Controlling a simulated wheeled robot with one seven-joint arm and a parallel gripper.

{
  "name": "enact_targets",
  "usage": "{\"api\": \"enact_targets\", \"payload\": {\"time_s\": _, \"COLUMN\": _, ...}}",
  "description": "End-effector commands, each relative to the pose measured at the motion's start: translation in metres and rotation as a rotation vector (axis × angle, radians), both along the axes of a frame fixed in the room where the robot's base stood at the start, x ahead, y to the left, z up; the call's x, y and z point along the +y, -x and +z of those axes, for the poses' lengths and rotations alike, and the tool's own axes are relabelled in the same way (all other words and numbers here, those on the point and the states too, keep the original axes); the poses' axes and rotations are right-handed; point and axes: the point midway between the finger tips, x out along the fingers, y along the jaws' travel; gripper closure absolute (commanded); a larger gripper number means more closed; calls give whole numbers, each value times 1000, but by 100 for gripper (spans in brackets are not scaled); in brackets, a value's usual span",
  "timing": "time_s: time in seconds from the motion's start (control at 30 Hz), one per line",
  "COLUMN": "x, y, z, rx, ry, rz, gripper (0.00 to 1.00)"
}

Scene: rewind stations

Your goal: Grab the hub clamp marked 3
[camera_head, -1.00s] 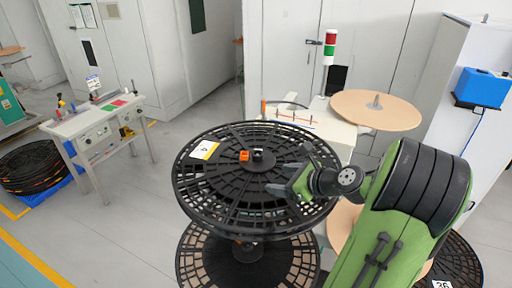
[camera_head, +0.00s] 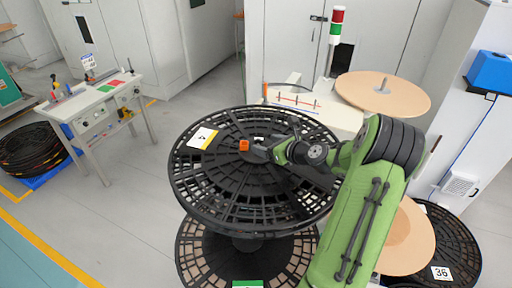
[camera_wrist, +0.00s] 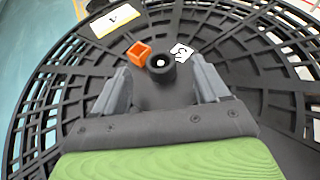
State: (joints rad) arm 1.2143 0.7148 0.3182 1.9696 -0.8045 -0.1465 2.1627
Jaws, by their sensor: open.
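The hub clamp is a black piece with a round, holed top (camera_wrist: 160,64) at the middle of a large black slotted reel (camera_wrist: 55,85). A white tag with a 3 (camera_wrist: 181,51) lies beside it in the wrist view. My gripper (camera_wrist: 161,85) is open, with one grey finger on each side of the clamp's black body. I cannot tell whether the fingers touch it. In the head view my gripper (camera_head: 266,150) is at the reel's centre and mostly hides the clamp. The reel also shows there (camera_head: 205,190).
A small orange block (camera_wrist: 138,53) sits just left of the clamp. A yellow-and-white card (camera_wrist: 115,20) lies on the reel. A second reel (camera_head: 195,262) is below. A machine with a tan disc (camera_head: 382,93) stands behind, and a white bench (camera_head: 98,105) at left.

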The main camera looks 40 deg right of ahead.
Motion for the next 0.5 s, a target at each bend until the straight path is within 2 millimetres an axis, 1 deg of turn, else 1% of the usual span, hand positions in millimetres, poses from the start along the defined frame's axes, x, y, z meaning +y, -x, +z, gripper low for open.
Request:
{"api": "enact_targets", "payload": {"time_s": 0.03, "x": 4, "y": -11, "z": -1, "rx": 0, "ry": -3, "rz": 4, "gripper": 26}}
{"api": "enact_targets", "payload": {"time_s": 0.1, "x": 4, "y": -22, "z": -6, "rx": 1, "ry": -1, "rz": 4, "gripper": 26}}
{"api": "enact_targets", "payload": {"time_s": 0.17, "x": 5, "y": -28, "z": -9, "rx": 0, "ry": -2, "rz": 4, "gripper": 26}}
{"api": "enact_targets", "payload": {"time_s": 0.23, "x": 4, "y": -31, "z": -10, "rx": 0, "ry": 1, "rz": 1, "gripper": 26}}
{"api": "enact_targets", "payload": {"time_s": 0.4, "x": 4, "y": -30, "z": -11, "rx": 1, "ry": 0, "rz": 0, "gripper": 26}}
{"api": "enact_targets", "payload": {"time_s": 0.47, "x": 4, "y": -30, "z": -11, "rx": 1, "ry": 0, "rz": 0, "gripper": 35}}
{"api": "enact_targets", "payload": {"time_s": 0.5, "x": 4, "y": -30, "z": -11, "rx": 1, "ry": 0, "rz": 0, "gripper": 41}}
